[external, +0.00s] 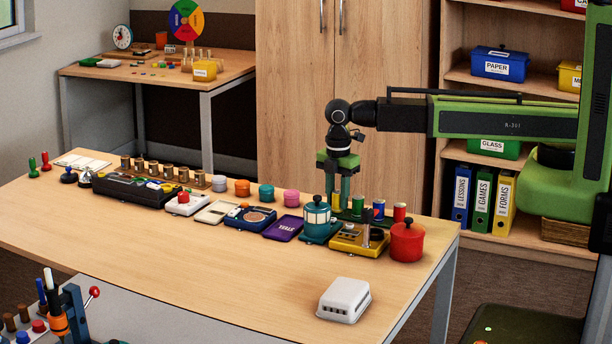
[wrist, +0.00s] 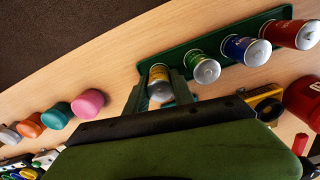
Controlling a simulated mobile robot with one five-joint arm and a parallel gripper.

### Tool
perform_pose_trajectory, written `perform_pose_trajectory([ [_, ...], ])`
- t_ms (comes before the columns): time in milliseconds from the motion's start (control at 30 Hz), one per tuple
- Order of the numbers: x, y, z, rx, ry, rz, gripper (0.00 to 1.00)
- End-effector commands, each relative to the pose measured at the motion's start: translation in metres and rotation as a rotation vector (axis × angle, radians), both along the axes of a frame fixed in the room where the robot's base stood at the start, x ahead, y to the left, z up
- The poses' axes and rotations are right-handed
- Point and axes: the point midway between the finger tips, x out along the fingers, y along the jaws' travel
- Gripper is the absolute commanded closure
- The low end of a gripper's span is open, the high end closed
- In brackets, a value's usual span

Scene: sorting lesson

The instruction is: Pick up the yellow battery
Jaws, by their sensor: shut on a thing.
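The yellow battery (wrist: 159,84) stands at the left end of a dark green tray in the wrist view, its silver end up. My gripper (wrist: 160,92) has its fingers on both sides of it and is shut on it. In the external view my gripper (external: 344,188) points down at the far edge of the table, and a bit of the yellow battery (external: 335,202) shows by its fingers. Its lower part is hidden by the things in front. I cannot tell whether it is clear of the tray.
In the tray (wrist: 231,75), a green battery (wrist: 204,67), a blue one (wrist: 245,49) and a red one (wrist: 294,34) stand right of my gripper. A teal lantern (external: 317,220) and a red pot (external: 407,241) stand close by. The table's front left is clear.

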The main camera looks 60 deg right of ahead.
Motion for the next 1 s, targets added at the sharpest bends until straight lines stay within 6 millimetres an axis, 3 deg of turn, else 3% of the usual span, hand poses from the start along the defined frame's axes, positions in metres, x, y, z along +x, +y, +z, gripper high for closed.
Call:
perform_pose_trajectory([
  [267,0.000,0.000,0.047,0.000,0.000,0.000,1.00],
  [700,-0.019,-0.095,0.099,0.000,0.000,-0.003,1.00],
  [1000,-0.022,-0.115,0.106,0.000,0.000,0.000,1.00],
])
